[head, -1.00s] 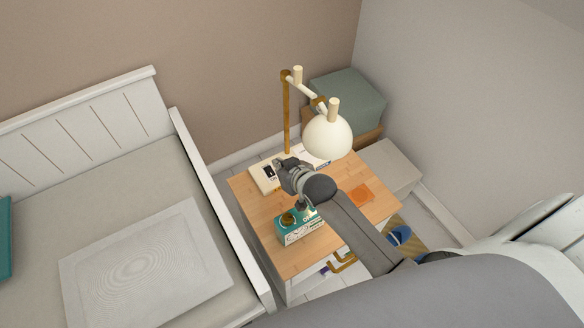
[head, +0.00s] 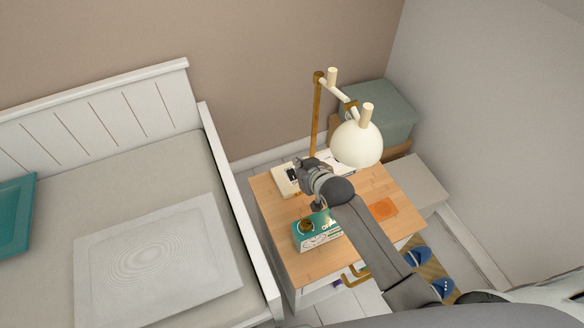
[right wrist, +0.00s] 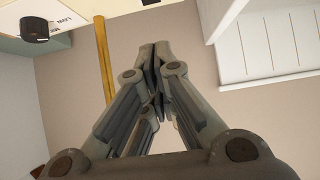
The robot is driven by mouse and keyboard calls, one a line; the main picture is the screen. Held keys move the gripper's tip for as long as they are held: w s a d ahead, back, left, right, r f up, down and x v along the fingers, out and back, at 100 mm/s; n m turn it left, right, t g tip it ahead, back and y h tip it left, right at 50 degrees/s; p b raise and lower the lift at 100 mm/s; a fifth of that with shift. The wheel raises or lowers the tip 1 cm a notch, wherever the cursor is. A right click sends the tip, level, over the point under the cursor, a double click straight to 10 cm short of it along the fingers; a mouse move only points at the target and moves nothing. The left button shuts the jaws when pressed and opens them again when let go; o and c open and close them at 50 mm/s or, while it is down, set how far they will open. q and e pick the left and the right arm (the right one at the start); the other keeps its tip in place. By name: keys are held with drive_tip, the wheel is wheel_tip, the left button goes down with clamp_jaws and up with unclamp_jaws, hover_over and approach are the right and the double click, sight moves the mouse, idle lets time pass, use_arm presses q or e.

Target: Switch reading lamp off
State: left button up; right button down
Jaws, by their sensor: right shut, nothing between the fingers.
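The reading lamp (head: 357,144) stands at the back of the wooden nightstand (head: 274,207), with a brass pole, a jointed arm and a cream dome shade. I cannot tell whether it is lit. A pale flat block (head: 282,184) with a dark patch lies by the pole's foot. My right gripper (head: 303,164) is shut and empty, low over this block and left of the shade. A black knob (right wrist: 35,29) on a pale surface shows at upper left. My left gripper is out of view.
A teal box (head: 318,238) with a round dark-gold object (head: 306,226) on top and an orange square (head: 382,208) are on the nightstand. The bed (head: 255,230) stands on the left. A grey-green box (head: 385,112) is behind the lamp. Blue slippers (head: 417,257) lie on the floor at right.

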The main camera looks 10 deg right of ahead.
hover_over(292, 175)
drive_tip(key=f, duration=0.4)
drive_tip(key=shift+s+b, duration=0.35)
drive_tip(key=shift+b, duration=0.05)
drive_tip(key=shift+w+f, duration=0.25)
drive_tip(key=shift+f, duration=0.85)
drive_tip(key=shift+w+f, duration=0.1)
drive_tip(key=shift+f, duration=0.75)
drive_tip(key=shift+w, duration=0.15)
drive_tip(key=shift+a+f+g, duration=0.1)
drive_tip(key=shift+f+g, duration=0.15)
drive_tip(key=shift+g, duration=0.15)
